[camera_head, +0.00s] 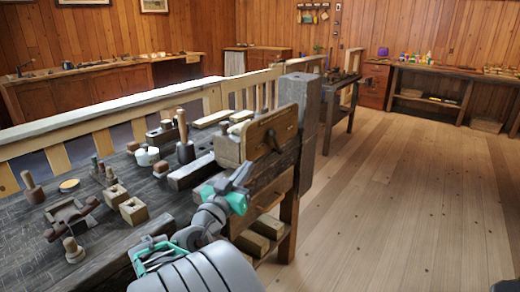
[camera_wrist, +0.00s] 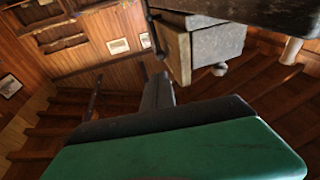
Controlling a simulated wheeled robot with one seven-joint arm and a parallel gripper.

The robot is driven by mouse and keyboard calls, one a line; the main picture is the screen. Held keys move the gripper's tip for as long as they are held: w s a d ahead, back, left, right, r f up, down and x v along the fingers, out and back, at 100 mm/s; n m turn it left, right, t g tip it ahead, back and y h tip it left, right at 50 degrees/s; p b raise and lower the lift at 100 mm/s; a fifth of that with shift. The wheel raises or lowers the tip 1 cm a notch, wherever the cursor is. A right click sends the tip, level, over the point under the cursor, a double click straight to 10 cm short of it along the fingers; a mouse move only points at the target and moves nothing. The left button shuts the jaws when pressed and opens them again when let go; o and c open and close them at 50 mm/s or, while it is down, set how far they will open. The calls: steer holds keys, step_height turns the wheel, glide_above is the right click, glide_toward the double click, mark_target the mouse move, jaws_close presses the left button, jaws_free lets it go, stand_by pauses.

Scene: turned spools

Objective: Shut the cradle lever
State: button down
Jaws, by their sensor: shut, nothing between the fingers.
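My gripper (camera_head: 243,176) is in front of the near bench end, just below a wooden vise-like board (camera_head: 262,136). It is shut and empty, and its dark fingers (camera_wrist: 158,92) also show in the wrist view. A small dark wooden frame (camera_head: 70,213), cradle-like, stands on the bench at the left. I cannot tell for sure which part is the cradle lever. In the wrist view a wooden block (camera_wrist: 178,50) is above the fingers, apart from them.
The bench top (camera_head: 40,262) holds several spools, blocks and a mallet (camera_head: 185,150). A square post (camera_head: 298,110) rises right of the board. Wooden blocks (camera_head: 252,242) lie on a shelf below. The plank floor (camera_head: 410,190) at right is clear.

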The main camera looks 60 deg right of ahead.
mark_target(271, 136)
steer(key=d+r, duration=0.1)
steer(key=d, duration=0.3)
steer(key=d+p, duration=0.1)
steer(key=d, duration=0.4)
steer(key=d+r, duration=0.1)
steer(key=d, duration=0.3)
steer(key=shift+w+d+r+p, duration=0.3)
steer(key=shift+d+p, duration=0.05)
steer(key=shift+d, duration=0.05)
steer(key=shift+s+r, duration=0.1)
